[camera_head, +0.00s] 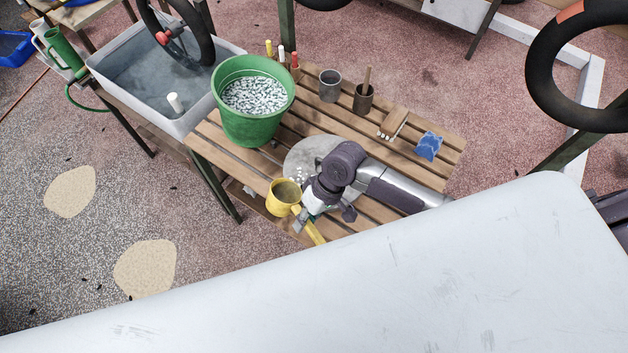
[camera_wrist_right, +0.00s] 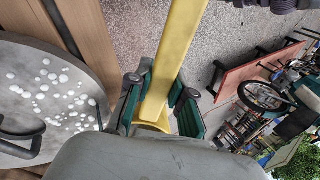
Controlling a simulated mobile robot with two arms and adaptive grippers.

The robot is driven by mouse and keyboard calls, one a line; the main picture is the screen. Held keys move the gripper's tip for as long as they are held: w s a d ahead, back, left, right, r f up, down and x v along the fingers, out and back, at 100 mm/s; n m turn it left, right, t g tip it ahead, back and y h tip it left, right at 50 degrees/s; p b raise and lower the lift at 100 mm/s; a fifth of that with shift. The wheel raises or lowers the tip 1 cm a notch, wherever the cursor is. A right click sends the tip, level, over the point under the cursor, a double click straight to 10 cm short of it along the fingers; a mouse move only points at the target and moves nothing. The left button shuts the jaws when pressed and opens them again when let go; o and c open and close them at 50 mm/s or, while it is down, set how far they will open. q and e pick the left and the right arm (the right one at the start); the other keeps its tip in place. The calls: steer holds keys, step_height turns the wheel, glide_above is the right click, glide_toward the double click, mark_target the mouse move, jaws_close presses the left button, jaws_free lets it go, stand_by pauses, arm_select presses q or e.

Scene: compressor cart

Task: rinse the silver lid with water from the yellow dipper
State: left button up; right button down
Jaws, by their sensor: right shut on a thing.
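The yellow dipper (camera_head: 283,199) is at the front left edge of the slatted wooden table, its cup opening upward and its inside looking dull olive. I cannot tell how much water it holds. My right gripper (camera_head: 307,217) is shut on its handle; the right wrist view shows the yellow handle (camera_wrist_right: 172,62) between the green-padded fingers (camera_wrist_right: 157,102). The round silver lid (camera_head: 301,156) lies on the slats behind the dipper, partly hidden by my right arm. In the right wrist view the lid (camera_wrist_right: 85,78) carries white foam-like spots and a dark handle. My left gripper is not in view.
A green bucket (camera_head: 234,127) filled with small pale pieces stands behind the lid. A grey water tub (camera_head: 110,68) is at the upper left. Cups (camera_head: 329,93), a brush (camera_head: 393,122) and a blue patch (camera_head: 428,146) lie toward the right. A pale surface (camera_head: 400,280) fills the foreground.

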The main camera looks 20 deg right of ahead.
steer(key=shift+w+d+r+g+y+b, duration=0.15)
steer(key=shift+d+y+b, duration=0.35)
steer(key=shift+b, duration=0.45)
steer(key=shift+w+d+r+g+y+b, duration=0.15)
steer(key=shift+d+y+b, duration=0.35)
steer(key=shift+b, duration=0.45)
steer(key=shift+w+d+r+y+b, duration=0.1)
steer(key=shift+d+r+y+b, duration=0.2)
steer(key=shift+y+b, duration=0.9)
steer(key=shift+w+d+r+g+y+b, duration=0.1)
steer(key=shift+d+r+g+y+b, duration=0.4)
steer(key=shift+b, duration=1.05)
steer(key=shift+w+a+f+g+y+b, duration=0.15)
steer(key=shift+y+b, duration=0.7)
steer(key=shift+b, duration=0.75)
steer(key=shift+s+d+r+g+y+b, duration=0.1)
steer(key=shift+d+r+g+y+b, duration=0.4)
steer(key=shift+b, duration=1.05)
steer(key=shift+w+d+f+y+b, duration=0.1)
steer(key=shift+d+y+b, duration=0.15)
steer(key=shift+y, duration=0.2)
steer(key=shift+w+d+y+b, duration=0.1)
steer(key=shift+d+y+b, duration=0.1)
steer(key=shift+y, duration=0.2)
